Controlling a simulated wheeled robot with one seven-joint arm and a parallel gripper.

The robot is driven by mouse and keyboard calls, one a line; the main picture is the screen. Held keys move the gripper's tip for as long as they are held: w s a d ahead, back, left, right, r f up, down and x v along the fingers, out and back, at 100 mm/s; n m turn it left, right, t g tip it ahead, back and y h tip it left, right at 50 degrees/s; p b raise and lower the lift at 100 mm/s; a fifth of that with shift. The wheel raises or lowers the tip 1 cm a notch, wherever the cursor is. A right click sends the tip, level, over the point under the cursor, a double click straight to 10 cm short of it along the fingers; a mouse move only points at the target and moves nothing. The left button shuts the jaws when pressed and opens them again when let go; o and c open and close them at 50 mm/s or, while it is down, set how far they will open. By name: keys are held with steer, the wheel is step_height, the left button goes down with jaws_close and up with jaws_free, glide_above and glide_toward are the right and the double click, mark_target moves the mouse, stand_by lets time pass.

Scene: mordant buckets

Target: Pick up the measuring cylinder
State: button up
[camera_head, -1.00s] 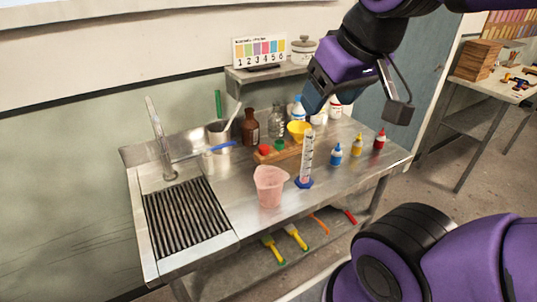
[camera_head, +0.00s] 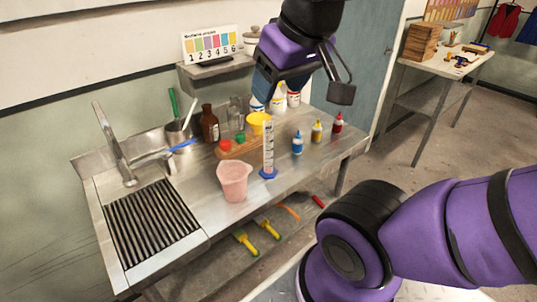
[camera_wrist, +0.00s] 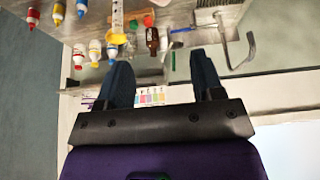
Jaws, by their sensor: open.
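The measuring cylinder (camera_head: 268,148) is clear with a blue base and stands upright on the steel bench (camera_head: 206,223), just right of the pink jug (camera_head: 234,180). In the wrist view a clear graduated tube, the cylinder (camera_wrist: 117,18), shows at the top edge, partly cut off. My gripper (camera_wrist: 162,72) is open and empty; its two dark blue fingers are apart. In the head view my gripper (camera_head: 262,98) hangs above the back of the bench, higher than the cylinder and apart from it.
Blue, yellow and red dropper bottles (camera_head: 298,143) stand right of the cylinder. Behind it are a yellow funnel (camera_head: 258,121), a wooden rack (camera_head: 238,149) and a brown bottle (camera_head: 209,124). A tap (camera_head: 115,145) and a ribbed drainer (camera_head: 152,222) are at left. A shelf (camera_head: 215,72) is on the wall.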

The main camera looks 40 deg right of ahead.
steer(key=w+d+f+m+g, duration=0.1)
steer(key=w+d+f+g, duration=0.1)
steer(key=w, duration=0.5)
steer(key=m+g, duration=0.3)
glide_above(268, 122)
step_height(268, 122, down, 11)
steer(key=shift+d+f, duration=0.1)
steer(key=shift+f, duration=0.1)
steer(key=shift+w+d+f, duration=0.1)
steer(key=shift+d+f, duration=0.05)
steer(key=shift+f, duration=0.15)
step_height(268, 122, down, 11)
steer(key=shift+r, duration=0.15)
jaws_close()
